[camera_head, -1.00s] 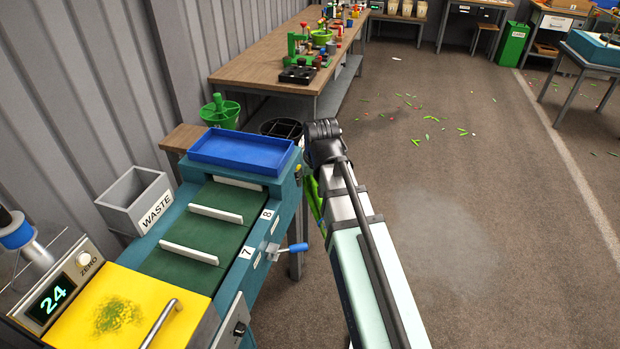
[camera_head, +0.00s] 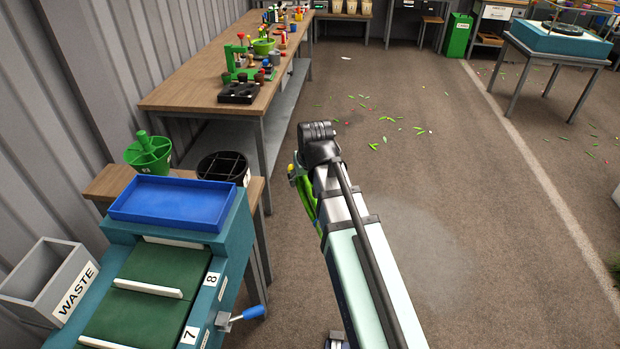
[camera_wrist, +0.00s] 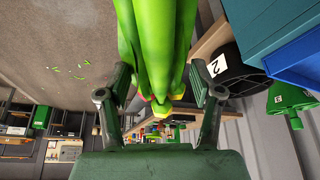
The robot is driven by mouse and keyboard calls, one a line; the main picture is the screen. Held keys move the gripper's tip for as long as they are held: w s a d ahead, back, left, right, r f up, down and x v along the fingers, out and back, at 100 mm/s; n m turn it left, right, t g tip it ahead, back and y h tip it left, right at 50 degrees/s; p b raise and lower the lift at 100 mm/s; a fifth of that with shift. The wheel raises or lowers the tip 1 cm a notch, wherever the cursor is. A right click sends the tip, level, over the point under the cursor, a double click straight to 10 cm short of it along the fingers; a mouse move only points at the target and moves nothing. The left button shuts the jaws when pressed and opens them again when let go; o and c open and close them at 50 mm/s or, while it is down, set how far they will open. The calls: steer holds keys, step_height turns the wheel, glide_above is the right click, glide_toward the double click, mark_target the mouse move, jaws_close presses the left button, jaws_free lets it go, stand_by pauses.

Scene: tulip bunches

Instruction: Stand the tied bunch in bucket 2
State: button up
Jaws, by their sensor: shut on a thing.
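The tied bunch (camera_wrist: 158,40) shows in the wrist view as thick green stems and leaves, with red and yellow bits at its lower end. My gripper (camera_wrist: 160,78) is shut on it, a finger on each side. In the head view a strip of the bunch (camera_head: 305,195) shows beside my arm, over the floor; the tie is not visible. Bucket 2 (camera_wrist: 238,75) is a black bucket with a white "2" label in the wrist view. In the head view the black bucket (camera_head: 222,166), with a dividing grid on top, stands on the low wooden bench, left of and apart from the bunch.
A green bucket (camera_head: 148,152) stands left of the black one. A blue tray (camera_head: 172,203) on the conveyor machine lies in front of both. A long workbench (camera_head: 185,92) with tools stands behind. The floor (camera_head: 440,170) to the right is mostly open, with scattered leaf scraps.

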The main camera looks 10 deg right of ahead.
steer(key=w+a+r+n+t+y+p, duration=0.1)
steer(key=w+a+r+n+y+p, duration=0.1)
steer(key=w+a+n+y, duration=0.55)
steer(key=w+a+r+n+y+p, duration=0.2)
steer(key=w+a+r+n, duration=0.15)
steer(key=a, duration=0.65)
steer(key=w+a+r+n+g+y+p, duration=0.2)
steer(key=w+a+r+n+y, duration=0.1)
steer(key=w+a+r+y, duration=0.1)
steer(key=w+a+r+n+g+y+p, duration=0.2)
steer(key=w+a+r+y, duration=0.3)
steer(key=w, duration=0.4)
steer(key=shift+w+a+r+n+g+y, duration=0.2)
steer(key=shift+a+r+n+g+y, duration=0.2)
steer(key=shift+n+g, duration=0.3)
steer(key=shift+d+f+b, duration=0.15)
steer(key=shift+b, duration=0.75)
step_height(320, 180, down, 10)
steer(key=b, duration=1.2)
steer(key=shift+f, duration=0.15)
